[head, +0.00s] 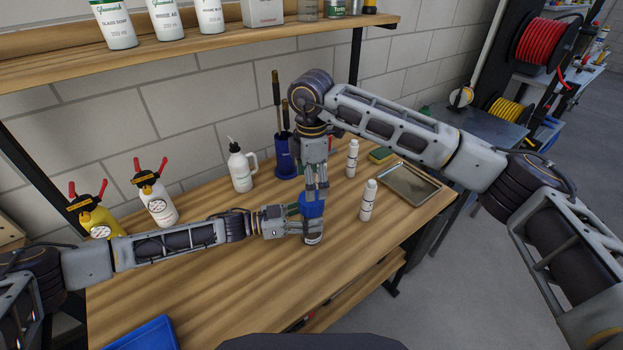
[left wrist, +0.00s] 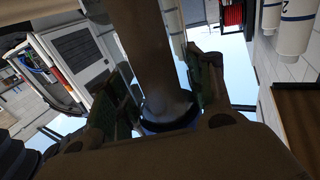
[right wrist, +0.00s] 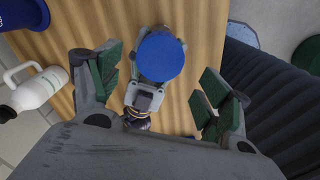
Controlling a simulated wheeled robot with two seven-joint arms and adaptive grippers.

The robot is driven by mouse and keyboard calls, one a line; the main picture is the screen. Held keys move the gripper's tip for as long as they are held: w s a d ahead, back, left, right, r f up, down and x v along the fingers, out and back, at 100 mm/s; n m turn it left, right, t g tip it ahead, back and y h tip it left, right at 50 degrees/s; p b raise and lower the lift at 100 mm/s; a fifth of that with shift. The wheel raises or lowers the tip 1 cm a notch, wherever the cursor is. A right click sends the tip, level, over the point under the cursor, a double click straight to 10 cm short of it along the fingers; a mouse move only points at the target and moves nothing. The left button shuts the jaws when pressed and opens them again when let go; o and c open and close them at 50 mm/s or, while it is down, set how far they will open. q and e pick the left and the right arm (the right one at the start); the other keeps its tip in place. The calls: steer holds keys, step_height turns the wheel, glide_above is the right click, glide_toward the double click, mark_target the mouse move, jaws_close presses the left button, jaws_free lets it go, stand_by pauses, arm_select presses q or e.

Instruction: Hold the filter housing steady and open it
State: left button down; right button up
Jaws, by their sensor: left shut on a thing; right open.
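The filter housing stands upright above the middle of the bench, with its round blue cap (head: 311,206) on top. My left gripper (head: 300,222) comes in from the left and is shut on the housing below the cap. My right gripper (head: 317,188) points down from above, open, close over the cap. In the right wrist view the cap (right wrist: 161,57) lies between the open right fingers (right wrist: 160,85), with gaps on both sides.
Two white bottles (head: 368,200) (head: 352,158) and a metal tray (head: 410,186) stand to the right. A white jug (head: 241,168) and a blue tool holder (head: 285,158) stand behind. Two bottles with red handles (head: 155,195) (head: 95,216) are at the left. The front bench is mostly clear.

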steer(key=shift+f, duration=3.9)
steer(key=c, duration=1.1)
steer(key=shift+n, duration=0.3)
